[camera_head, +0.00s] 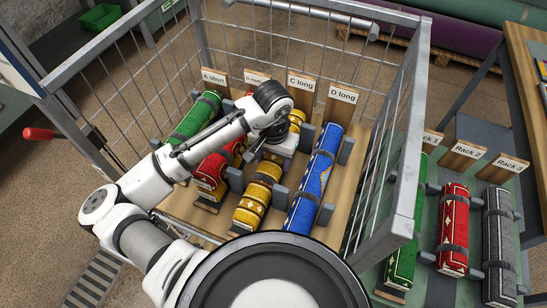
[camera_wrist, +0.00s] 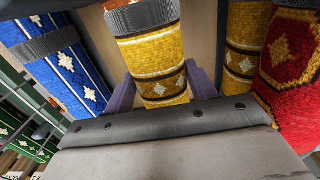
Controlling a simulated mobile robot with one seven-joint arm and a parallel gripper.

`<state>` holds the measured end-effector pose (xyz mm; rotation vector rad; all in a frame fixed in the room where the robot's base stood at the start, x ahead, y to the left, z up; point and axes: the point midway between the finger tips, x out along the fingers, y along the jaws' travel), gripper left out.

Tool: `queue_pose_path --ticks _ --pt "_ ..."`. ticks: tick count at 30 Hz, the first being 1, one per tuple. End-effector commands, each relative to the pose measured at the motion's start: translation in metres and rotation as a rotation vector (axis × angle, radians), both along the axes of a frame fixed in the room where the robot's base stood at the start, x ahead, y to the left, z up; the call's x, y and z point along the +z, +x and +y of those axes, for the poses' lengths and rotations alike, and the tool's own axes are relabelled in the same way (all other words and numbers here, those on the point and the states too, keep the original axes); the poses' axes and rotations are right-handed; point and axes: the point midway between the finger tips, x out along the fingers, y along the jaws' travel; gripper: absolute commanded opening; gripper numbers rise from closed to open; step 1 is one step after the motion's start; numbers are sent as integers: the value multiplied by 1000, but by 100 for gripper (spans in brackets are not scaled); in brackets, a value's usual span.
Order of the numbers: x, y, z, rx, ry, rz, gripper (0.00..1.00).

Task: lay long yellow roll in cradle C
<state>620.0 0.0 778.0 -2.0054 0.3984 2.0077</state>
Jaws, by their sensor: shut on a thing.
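The long yellow roll (camera_head: 258,194) has brown bands and pale diamonds. In the head view it lies lengthwise along cradle C, whose board (camera_head: 301,84) reads "C long". My gripper (camera_head: 279,150) is over the middle of the roll and hides part of it. In the wrist view the yellow roll (camera_wrist: 158,62) runs between my purple fingers, and my gripper (camera_wrist: 160,90) is shut on it. A dark strap (camera_wrist: 142,15) crosses the roll. I cannot tell whether the roll rests fully on the cradle or hangs slightly above it.
A blue roll (camera_head: 319,168) lies in cradle D, close beside. A red roll (camera_head: 211,171) and a green roll (camera_head: 195,118) lie on the other side. Another yellow-patterned piece (camera_wrist: 245,38) shows in the wrist view. Wire cage walls (camera_head: 391,150) surround the cradles. Racks with rolls stand right.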

Motion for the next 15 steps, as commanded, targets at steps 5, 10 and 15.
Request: queue_pose_path --ticks 5,10,15 --pt "-3 0 0 -1 -1 -2 17" --pt "-4 0 0 -1 -1 -2 17" --pt "-6 0 0 -1 0 -1 68"
